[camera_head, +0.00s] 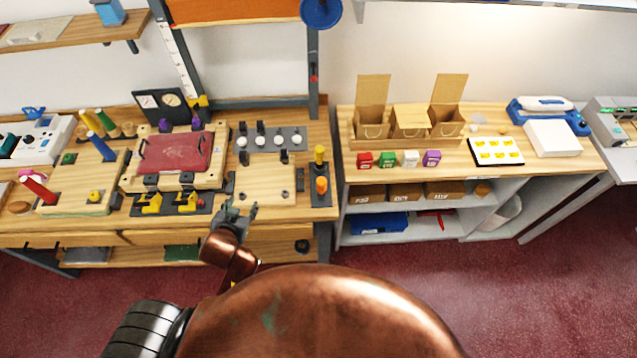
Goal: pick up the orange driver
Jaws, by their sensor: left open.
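The orange driver, as far as I can tell, is the orange-handled piece (321,186) on a dark strip at the right end of the left workbench. A yellow-handled piece (319,156) stands just behind it. My left gripper (238,208) is at the bench's front edge, left of and nearer than the orange piece and apart from it. It is open, with nothing seen between its fingers. The lower part of the orange piece is too small to make out. My right gripper is not in view.
A wooden board (264,182) lies between my left gripper and a row of white knobs. A red pad (176,155) and yellow clamps (150,203) sit to the left. A second counter (467,158) with small coloured boxes stands right, across a narrow gap.

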